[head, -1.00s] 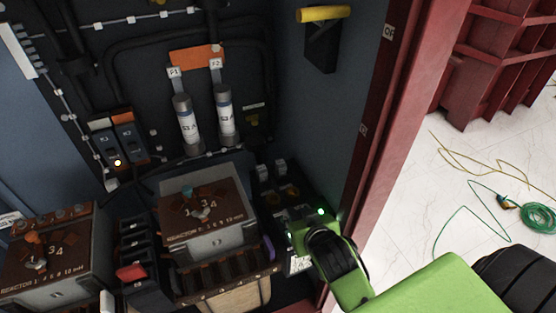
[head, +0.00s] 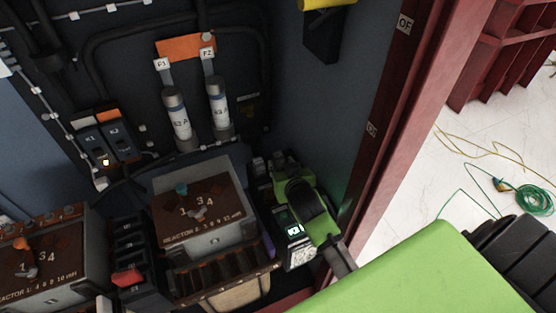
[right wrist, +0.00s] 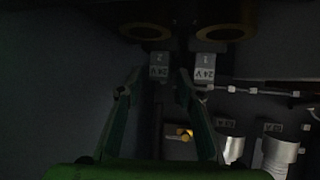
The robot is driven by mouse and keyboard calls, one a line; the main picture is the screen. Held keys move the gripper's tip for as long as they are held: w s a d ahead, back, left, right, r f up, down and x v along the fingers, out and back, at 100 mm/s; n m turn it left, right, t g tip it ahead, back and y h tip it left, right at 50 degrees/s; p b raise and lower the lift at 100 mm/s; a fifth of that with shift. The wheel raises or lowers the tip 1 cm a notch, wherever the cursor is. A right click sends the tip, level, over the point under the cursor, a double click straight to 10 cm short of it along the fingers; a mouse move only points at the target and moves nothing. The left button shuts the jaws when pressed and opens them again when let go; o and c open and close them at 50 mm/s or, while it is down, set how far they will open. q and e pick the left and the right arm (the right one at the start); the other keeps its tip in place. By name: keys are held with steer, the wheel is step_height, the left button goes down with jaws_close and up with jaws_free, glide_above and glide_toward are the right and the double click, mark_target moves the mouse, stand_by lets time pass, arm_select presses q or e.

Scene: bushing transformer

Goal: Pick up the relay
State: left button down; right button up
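I cannot tell for sure which part is the relay. Two dark modules, K1 (head: 91,144) and K2 (head: 121,141), stand side by side at the left in the head view, one with a lit lamp. My green right gripper (head: 281,163) reaches into the cabinet's right corner, above a black device with a small lit display (head: 294,231). In the right wrist view its two fingers (right wrist: 157,82) are apart, with nothing seen between them. A grey block marked 24 V 2 (right wrist: 159,66) shows beyond the gap, and 24 V 3 (right wrist: 205,68) beside the right fingertip. My left gripper is out of view.
Reactor boxes (head: 201,208) stand left of the arm, and two fuse cylinders (head: 218,107) rise behind. The blue side wall (head: 320,110) and red door frame (head: 399,100) are close on the right. A green cable coil (head: 535,199) lies on the floor outside.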

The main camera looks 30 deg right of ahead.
mark_target(279, 160)
steer(key=shift+w, duration=0.1)
steer(key=shift+w+d, duration=0.1)
steer(key=shift+w, duration=0.2)
steer(key=p+x, duration=0.1)
steer(key=x, duration=0.3)
steer(key=shift+w, duration=0.25)
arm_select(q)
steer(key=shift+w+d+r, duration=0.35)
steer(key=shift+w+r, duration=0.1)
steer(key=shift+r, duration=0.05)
arm_select(e)
jaws_close()
